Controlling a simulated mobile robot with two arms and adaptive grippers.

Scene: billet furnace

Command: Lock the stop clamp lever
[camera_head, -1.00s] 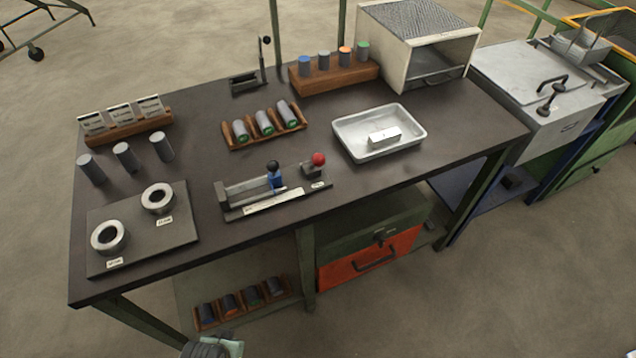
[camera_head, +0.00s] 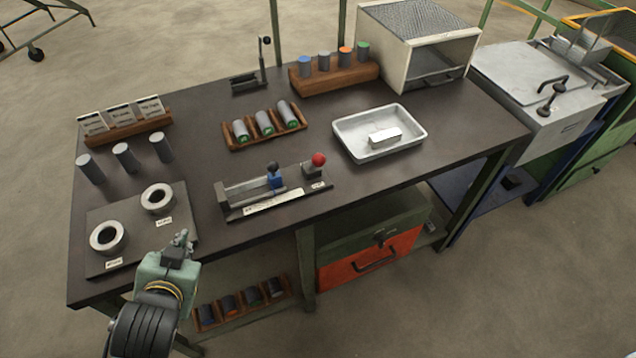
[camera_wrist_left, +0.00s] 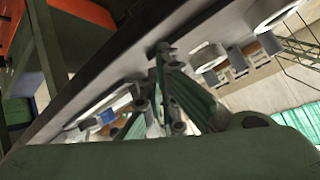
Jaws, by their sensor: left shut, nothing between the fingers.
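The stop fixture (camera_head: 262,205) is a long dark base with a grey channel and a white scale strip near the bench's front edge. A blue stop block (camera_head: 276,180) sits in it, topped by a black knob (camera_head: 273,167). A red ball knob (camera_head: 319,159) stands at its right end. I cannot tell which knob is the clamp lever. My left gripper (camera_head: 184,237) is shut and empty, left of and in front of the fixture, apart from it. Its fingers (camera_wrist_left: 165,50) also show in the left wrist view. My right gripper is not in view.
A plate with two rings (camera_head: 143,247) lies just left of my left gripper. A metal tray (camera_head: 350,146) is right of the fixture, and a wooden rack with grey cylinders (camera_head: 253,143) lies behind it. The bench (camera_head: 206,215) is clear between plate and fixture.

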